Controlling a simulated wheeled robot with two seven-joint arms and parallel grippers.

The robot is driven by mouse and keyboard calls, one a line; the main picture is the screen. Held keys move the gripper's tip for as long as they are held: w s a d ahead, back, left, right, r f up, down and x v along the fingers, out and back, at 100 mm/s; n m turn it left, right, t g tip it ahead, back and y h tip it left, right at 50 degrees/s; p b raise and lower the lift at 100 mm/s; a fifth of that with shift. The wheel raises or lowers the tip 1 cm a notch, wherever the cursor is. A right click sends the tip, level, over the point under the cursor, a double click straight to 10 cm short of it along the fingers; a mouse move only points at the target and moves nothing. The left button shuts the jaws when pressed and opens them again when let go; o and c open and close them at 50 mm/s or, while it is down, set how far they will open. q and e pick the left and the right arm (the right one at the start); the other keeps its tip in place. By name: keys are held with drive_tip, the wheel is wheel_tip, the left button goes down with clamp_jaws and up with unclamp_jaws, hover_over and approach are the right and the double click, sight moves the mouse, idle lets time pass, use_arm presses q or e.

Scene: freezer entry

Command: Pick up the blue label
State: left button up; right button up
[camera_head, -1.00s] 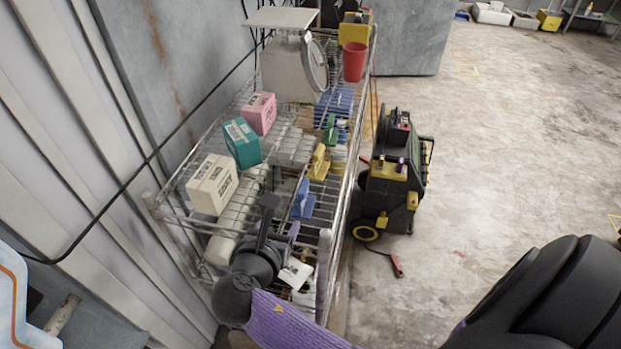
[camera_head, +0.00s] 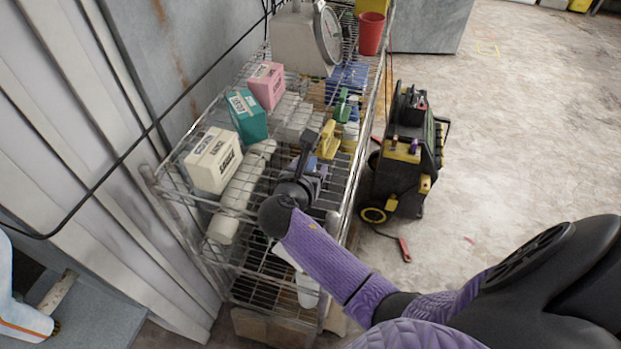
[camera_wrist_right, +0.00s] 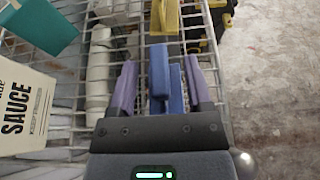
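The blue label (camera_wrist_right: 160,70) is an upright blue piece on the wire shelf, seen in the right wrist view. My right gripper (camera_wrist_right: 160,82) is open, with one purple finger on each side of the label. A gap shows on the left side; the right finger is very close, and I cannot tell whether it touches. In the head view, my right gripper (camera_head: 306,168) is over the shelf just in front of a yellow piece, and it hides most or all of the blue label. My left gripper is not in view.
The wire rack (camera_head: 258,262) also holds a cream box (camera_head: 213,160), a teal box (camera_head: 246,116), a pink box (camera_head: 267,85), a yellow piece (camera_head: 328,140), a green piece (camera_head: 342,106) and a red cup (camera_head: 371,34). A black-and-yellow machine (camera_head: 405,160) stands right of the rack.

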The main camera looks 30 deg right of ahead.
clamp_jaws()
